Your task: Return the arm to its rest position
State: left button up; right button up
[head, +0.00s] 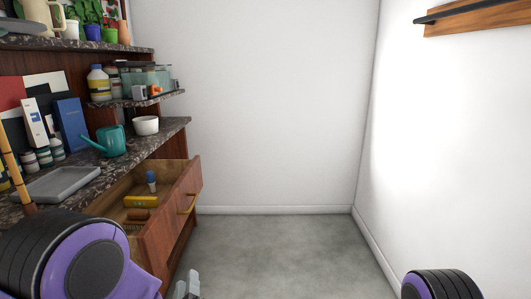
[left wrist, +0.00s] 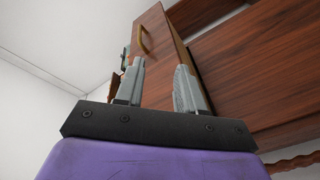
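My left gripper (head: 187,288) shows at the bottom edge of the head view, low in front of the cabinet, with only its grey fingertips in sight. In the left wrist view the left gripper (left wrist: 160,78) has its two grey fingers apart with nothing between them. The open drawer (left wrist: 165,40) with its brass handle is beyond the fingers. My left arm's purple and black joint fills the lower left of the head view. On the right side only a purple and black joint of my arm shows, and the right gripper is out of view.
The wooden drawer (head: 157,233) is pulled out, with a yellow box (head: 140,201) and a blue-capped bottle (head: 151,180) inside. A grey tray (head: 66,184), teal watering can (head: 111,141) and white bowl (head: 145,126) stand on the counter. The floor (head: 275,250) ahead is clear.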

pick_arm(q)
jog(key=s+a+f+m+g+h, duration=0.1)
jog(key=s+a+f+m+g, duration=0.3)
jog(key=s+f, duration=0.6)
jog(key=s+a+f+m+g, duration=0.1)
jog(key=s+a+f+g, duration=0.3)
jog(key=s+f+g, duration=0.55)
jog(key=s+a+f, duration=0.3)
jog(key=s+f, duration=0.4)
jog(key=s, duration=0.4)
notch_tip(320, 180, up, 14)
jog(key=s+g+p, duration=0.1)
jog(key=p, duration=1.3)
jog(key=shift+s+f+y, duration=0.2)
jog(key=shift+s+y, duration=0.1)
jog(key=shift+s+a, duration=0.1)
jog(key=shift+a, duration=0.05)
